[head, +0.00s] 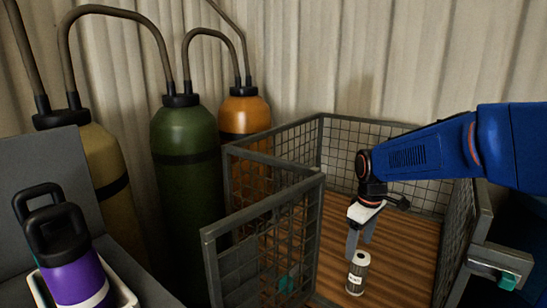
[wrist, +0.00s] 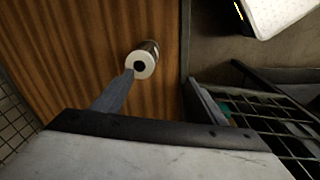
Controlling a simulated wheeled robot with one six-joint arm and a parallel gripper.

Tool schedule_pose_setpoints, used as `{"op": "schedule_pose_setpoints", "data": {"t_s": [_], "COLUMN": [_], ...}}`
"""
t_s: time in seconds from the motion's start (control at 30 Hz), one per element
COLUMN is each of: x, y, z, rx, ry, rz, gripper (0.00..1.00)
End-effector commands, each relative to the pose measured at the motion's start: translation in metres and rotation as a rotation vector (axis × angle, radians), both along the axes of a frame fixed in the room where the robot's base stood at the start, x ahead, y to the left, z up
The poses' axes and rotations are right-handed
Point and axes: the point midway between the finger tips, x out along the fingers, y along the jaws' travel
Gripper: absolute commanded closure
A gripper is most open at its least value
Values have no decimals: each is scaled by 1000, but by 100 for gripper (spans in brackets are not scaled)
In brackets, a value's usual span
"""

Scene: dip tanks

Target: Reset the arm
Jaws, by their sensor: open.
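My blue arm reaches in from the right in the head view, over a wire-mesh cage (head: 262,246) with a wooden floor (head: 395,245). My gripper (head: 360,248) points down inside the cage and is open, with nothing seen between its fingers. A small grey canister (head: 357,273) with a pale label stands upright on the wooden floor just below the fingertips. In the wrist view the canister (wrist: 143,60) shows its pale top with a dark centre, beyond the tip of one grey finger (wrist: 112,95). Whether the finger touches it I cannot tell.
Tan (head: 105,165), green (head: 187,150) and orange (head: 245,115) gas cylinders with bent hoses stand left of the cage. A purple bottle (head: 73,280) with a black handled lid sits in a white holder at lower left. The cage's mesh walls surround my gripper.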

Motion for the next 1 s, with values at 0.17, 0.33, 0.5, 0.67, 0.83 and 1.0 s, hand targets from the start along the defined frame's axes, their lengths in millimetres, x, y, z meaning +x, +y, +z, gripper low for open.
{"op": "schedule_pose_setpoints", "data": {"t_s": [0.17, 0.33, 0.5, 0.67, 0.83, 1.0], "x": [-46, -89, -131, -170, -209, -241], "y": [-10, -18, -24, -30, -34, -37], "z": [22, 34, 40, 42, 37, 30], "rx": [16, 36, 60, 88, 120, 152], "ry": [-55, -103, -151, -195, -242, -280], "rz": [-114, -227, -337, -441, -550, -643], "gripper": [34, 34, 34, 34, 34, 34]}}
